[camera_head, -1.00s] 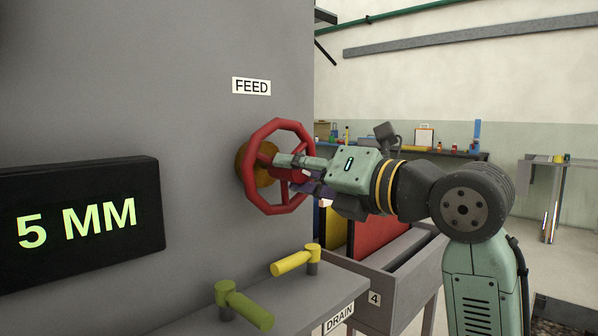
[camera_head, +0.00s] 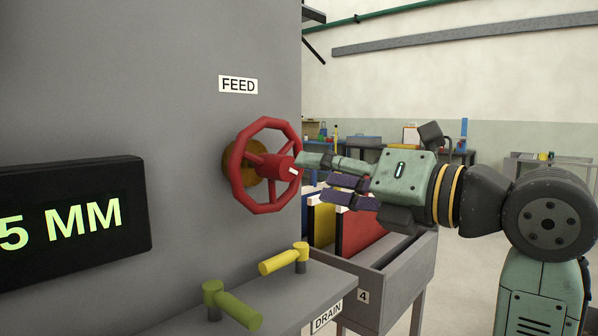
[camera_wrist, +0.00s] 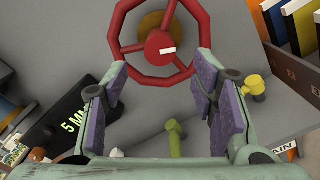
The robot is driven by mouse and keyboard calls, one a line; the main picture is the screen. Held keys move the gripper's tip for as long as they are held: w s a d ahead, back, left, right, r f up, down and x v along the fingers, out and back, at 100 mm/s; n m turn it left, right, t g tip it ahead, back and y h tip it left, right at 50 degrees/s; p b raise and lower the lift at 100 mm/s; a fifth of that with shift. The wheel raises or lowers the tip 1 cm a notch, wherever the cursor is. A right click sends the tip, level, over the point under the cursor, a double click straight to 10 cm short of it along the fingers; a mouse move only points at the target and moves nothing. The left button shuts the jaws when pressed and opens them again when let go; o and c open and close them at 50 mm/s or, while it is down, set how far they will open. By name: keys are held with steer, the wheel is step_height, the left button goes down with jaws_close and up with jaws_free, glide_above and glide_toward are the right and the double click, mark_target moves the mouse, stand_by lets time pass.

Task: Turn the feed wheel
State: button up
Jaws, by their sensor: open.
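The red feed wheel (camera_head: 264,165) is mounted on the grey panel below a FEED label (camera_head: 238,85). It has an octagonal rim, spokes and a red hub with a white mark. My gripper (camera_head: 312,178) is to the right of the wheel, in front of its hub, with its fingers pointing at it. In the wrist view my gripper (camera_wrist: 160,85) is open, with purple pads apart and nothing between them. There the wheel (camera_wrist: 160,45) shows whole or nearly so beyond the fingertips, its hub centred between them and its top cut by the frame.
A black display (camera_head: 70,222) reading 5 MM is at left. A yellow lever (camera_head: 281,262) and a green lever (camera_head: 232,305) stand on the ledge below the wheel. A grey bin (camera_head: 395,280) marked 4 holds coloured boards under my gripper.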

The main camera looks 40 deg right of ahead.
steer(key=shift+s+d, duration=0.15)
steer(key=shift+s, duration=2)
steer(key=shift+f, duration=0.1)
